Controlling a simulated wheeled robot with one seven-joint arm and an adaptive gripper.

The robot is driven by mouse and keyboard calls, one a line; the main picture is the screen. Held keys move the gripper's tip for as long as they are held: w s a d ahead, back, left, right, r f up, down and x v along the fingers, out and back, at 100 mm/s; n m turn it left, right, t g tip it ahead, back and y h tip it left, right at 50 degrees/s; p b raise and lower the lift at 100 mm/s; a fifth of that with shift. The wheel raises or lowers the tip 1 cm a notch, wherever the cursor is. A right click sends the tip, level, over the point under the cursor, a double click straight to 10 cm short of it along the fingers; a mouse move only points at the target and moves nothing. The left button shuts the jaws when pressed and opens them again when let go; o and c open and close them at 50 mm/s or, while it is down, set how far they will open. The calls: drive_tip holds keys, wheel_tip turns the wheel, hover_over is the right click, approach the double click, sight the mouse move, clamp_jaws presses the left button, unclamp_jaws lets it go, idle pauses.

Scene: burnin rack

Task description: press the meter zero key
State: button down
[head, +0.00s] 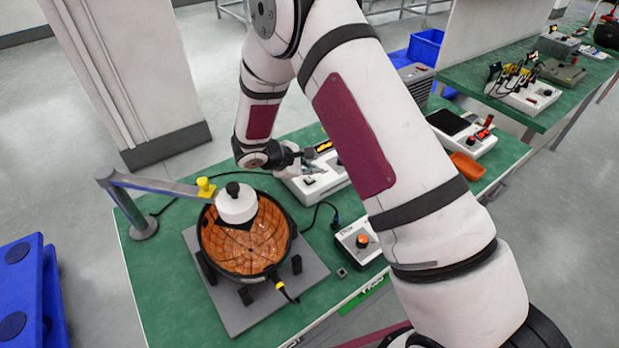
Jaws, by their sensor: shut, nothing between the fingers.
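A white meter box (327,183) stands on the green bench, partly hidden behind my arm. A lit orange display (323,147) shows at its back, with small dark knobs or keys on its top. I cannot tell which of these is the zero key. My gripper (312,169) is shut and empty, at the left part of the meter box, over or close to its top. The picture is too small to tell whether the fingertips touch anything.
A round orange-lined bowl fixture (240,262) stands on a grey plate (314,272), with a yellow-tipped swing arm (160,184) over it. A small control box (352,243) with an orange knob and cables lies nearby. An orange tray (467,167) is at right.

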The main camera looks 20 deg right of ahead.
drive_tip(key=shift+r+p, duration=0.65)
drive_tip(key=shift+r, duration=1.85)
wheel_tip(320, 180, up, 12)
drive_tip(key=f+m+g, duration=0.1)
drive_tip(key=m, duration=0.3)
hover_over(311, 180)
drive_tip(key=s+d, duration=0.3)
drive_tip(key=s, duration=0.2)
drive_tip(key=s+d+r+m+y, duration=0.2)
drive_tip(key=s+r+m, duration=0.1)
drive_tip(key=s+r, duration=0.65)
drive_tip(key=s+a+r+m+t+y, duration=0.1)
drive_tip(key=s+r+m+y, duration=0.1)
drive_tip(key=s, duration=0.4)
drive_tip(key=s+a+r+m+y, duration=0.2)
drive_tip(key=s+r, duration=0.2)
drive_tip(key=s, duration=0.3)
drive_tip(key=s+a+r+m+t+y, duration=0.1)
drive_tip(key=s+a+r+m+y, duration=0.1)
drive_tip(key=s, duration=0.4)
drive_tip(key=shift+s+r+m+t, duration=0.2)
drive_tip(key=shift+r+m+t, duration=0.1)
drive_tip(key=shift+r+m, duration=0.1)
